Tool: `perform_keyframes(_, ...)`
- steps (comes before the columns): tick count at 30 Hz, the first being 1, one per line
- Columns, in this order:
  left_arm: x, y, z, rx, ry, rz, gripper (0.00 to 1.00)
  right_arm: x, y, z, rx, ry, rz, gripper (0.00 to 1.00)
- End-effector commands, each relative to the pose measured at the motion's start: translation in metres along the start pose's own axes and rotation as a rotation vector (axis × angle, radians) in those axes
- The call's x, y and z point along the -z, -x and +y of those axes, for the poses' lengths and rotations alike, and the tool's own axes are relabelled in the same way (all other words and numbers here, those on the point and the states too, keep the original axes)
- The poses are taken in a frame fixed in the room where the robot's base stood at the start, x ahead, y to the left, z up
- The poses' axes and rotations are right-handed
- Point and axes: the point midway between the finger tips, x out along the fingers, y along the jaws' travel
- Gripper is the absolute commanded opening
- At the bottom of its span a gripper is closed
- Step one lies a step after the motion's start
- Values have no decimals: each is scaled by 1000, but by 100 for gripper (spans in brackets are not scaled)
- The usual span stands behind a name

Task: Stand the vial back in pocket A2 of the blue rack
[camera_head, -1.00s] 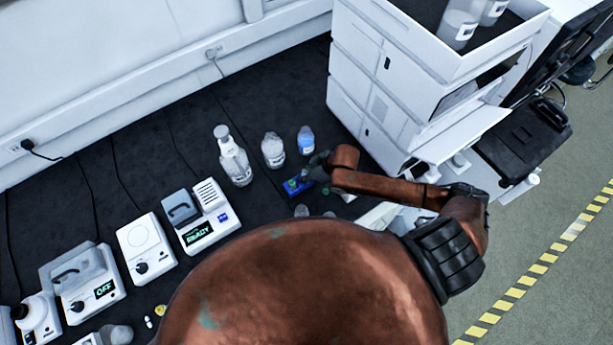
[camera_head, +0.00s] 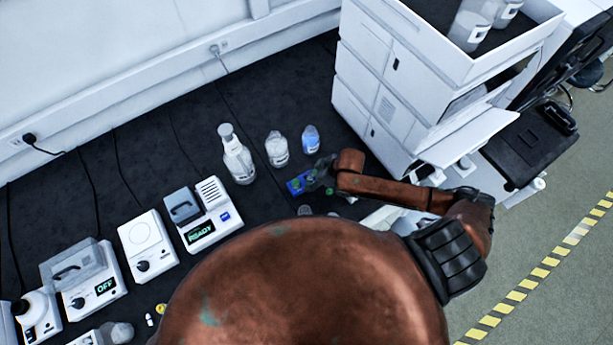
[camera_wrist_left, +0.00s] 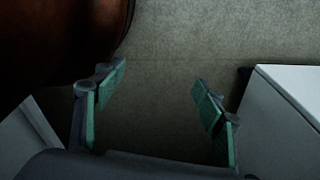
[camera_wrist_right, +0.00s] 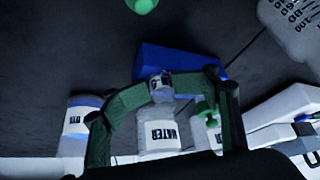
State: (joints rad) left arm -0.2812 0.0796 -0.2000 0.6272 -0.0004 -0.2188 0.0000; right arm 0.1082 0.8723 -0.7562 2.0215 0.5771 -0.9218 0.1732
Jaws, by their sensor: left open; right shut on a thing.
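The blue rack (camera_head: 296,187) lies on the dark bench in the head view, with green showing on it. It also shows in the right wrist view (camera_wrist_right: 180,62), just beyond my fingertips. My right gripper (camera_head: 319,177) is at the rack's right end, partly covering it. In the right wrist view my right gripper (camera_wrist_right: 163,92) is shut on a small clear vial (camera_wrist_right: 160,86) with a dark-marked label. Pocket A2 and the vial's lower end cannot be made out. My left gripper (camera_wrist_left: 158,100) is open and empty above the grey floor.
Behind the rack stand a blue-liquid bottle (camera_head: 310,139), a clear bottle (camera_head: 276,149) and a larger wash bottle (camera_head: 236,156). The white instrument stack (camera_head: 390,90) rises to the right. A heater reading READY (camera_head: 202,222) stands left. A WATER bottle (camera_wrist_right: 158,138) shows in the right wrist view.

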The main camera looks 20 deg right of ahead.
Motion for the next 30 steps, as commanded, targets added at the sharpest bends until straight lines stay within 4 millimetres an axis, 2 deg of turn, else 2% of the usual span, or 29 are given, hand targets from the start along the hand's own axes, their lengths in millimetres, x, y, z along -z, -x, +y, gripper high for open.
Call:
perform_keyframes(1, -10, 0, 1, -1, 3, -11, 64, -8, -4, -3, 7, -5, -18, 39)
perform_keyframes(3, -26, 2, 3, -2, 7, -29, 64, -6, -4, -3, 9, -4, -17, 39)
perform_keyframes(7, -41, 2, 4, -3, 9, -50, 64, -3, -5, -3, 9, 0, -13, 39)
perform_keyframes(15, -28, 2, 2, -2, 6, -33, 64, 2, -4, -3, 8, 2, -5, 39)
perform_keyframes(16, -25, 2, 2, -2, 6, -30, 64, 2, -4, -3, 8, 3, -4, 45)
perform_keyframes(22, -9, 1, 1, -1, 3, -9, 64, 2, -3, -3, 8, 2, -2, 59)
perform_keyframes(28, -15, 1, 1, -1, 4, -16, 64, 2, -3, -3, 8, 2, -2, 73)
perform_keyframes(30, -19, 2, 2, -1, 5, -21, 64, 2, -3, -3, 8, 2, -1, 74)
